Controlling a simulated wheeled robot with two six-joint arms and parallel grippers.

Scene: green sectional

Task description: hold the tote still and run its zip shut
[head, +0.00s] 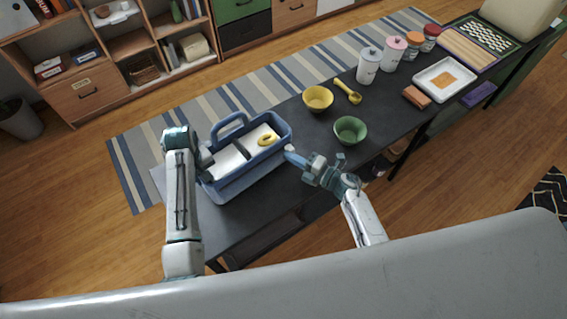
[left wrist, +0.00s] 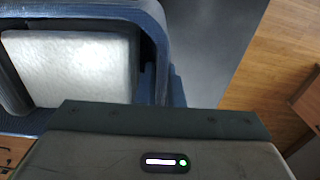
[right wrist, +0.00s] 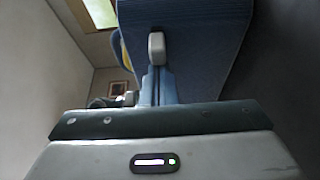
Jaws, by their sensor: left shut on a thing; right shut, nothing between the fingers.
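The blue tote (head: 236,182) stands upright at the near left end of the dark table. Its top is open, showing a white block (head: 228,160) and a yellow ring (head: 267,140) inside. A blue handle arches at its back.
A green bowl (head: 351,130), yellow bowl (head: 318,98) and yellow scoop (head: 348,91) stand right of the tote. Several canisters, a white tray (head: 444,80) and a brown block (head: 417,97) are further along. Bare tabletop (head: 312,141) lies between tote and green bowl.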

